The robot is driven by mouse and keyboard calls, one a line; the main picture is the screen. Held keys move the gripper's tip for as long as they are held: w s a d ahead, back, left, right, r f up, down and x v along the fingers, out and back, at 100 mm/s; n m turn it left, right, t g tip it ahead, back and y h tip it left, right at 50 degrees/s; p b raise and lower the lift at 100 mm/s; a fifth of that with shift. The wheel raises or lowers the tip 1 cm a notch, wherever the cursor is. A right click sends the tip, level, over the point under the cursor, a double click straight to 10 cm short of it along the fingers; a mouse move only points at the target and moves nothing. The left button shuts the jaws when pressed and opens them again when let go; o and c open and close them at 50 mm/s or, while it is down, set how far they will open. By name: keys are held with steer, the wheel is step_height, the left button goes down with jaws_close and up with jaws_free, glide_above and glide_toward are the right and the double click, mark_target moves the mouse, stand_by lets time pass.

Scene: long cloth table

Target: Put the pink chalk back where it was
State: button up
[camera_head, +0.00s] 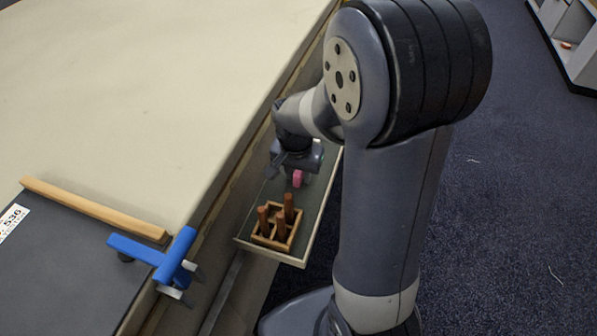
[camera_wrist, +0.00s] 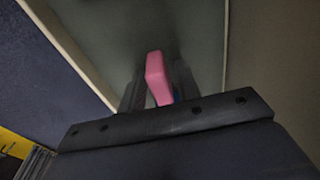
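The pink chalk (camera_head: 297,178) shows just below my gripper (camera_head: 297,168), over the far part of an open drawer (camera_head: 312,214). In the wrist view the pink chalk (camera_wrist: 156,76) stands out between the two dark fingers of my gripper (camera_wrist: 160,92). The fingers look shut on it, and its lower end is hidden by the gripper body. It appears to be above the drawer floor, though the height is hard to judge.
A small wooden divided box (camera_head: 272,240) with several brown upright pieces (camera_head: 289,208) stands at the drawer's near end. A blue clamp (camera_head: 176,256) and a wooden strip (camera_head: 95,210) are at the table (camera_head: 150,90) edge. The drawer floor between box and gripper looks clear.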

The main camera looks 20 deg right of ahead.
mark_target(296, 175)
steer(key=shift+o, duration=0.6)
steer(key=shift+r, duration=0.1)
steer(key=shift+r, duration=0.3)
step_height(296, 175, up, 12)
steer(key=s+p, duration=0.1)
steer(key=p, duration=0.2)
steer(key=shift+a+f, duration=0.25)
steer(key=shift+a, duration=0.2)
steer(key=shift+s+f, duration=0.1)
steer(key=f+b, duration=0.1)
steer(key=f, duration=0.3)
steer(key=f+b, duration=0.1)
steer(key=f, duration=0.3)
steer(key=w+d+f+b, duration=0.1)
steer(key=f, duration=0.3)
steer(key=shift+w+f, duration=0.1)
steer(key=shift+f, duration=0.15)
step_height(296, 175, up, 3)
steer(key=shift+f+p, duration=0.2)
steer(key=shift+p, duration=0.25)
steer(key=shift+r, duration=0.65)
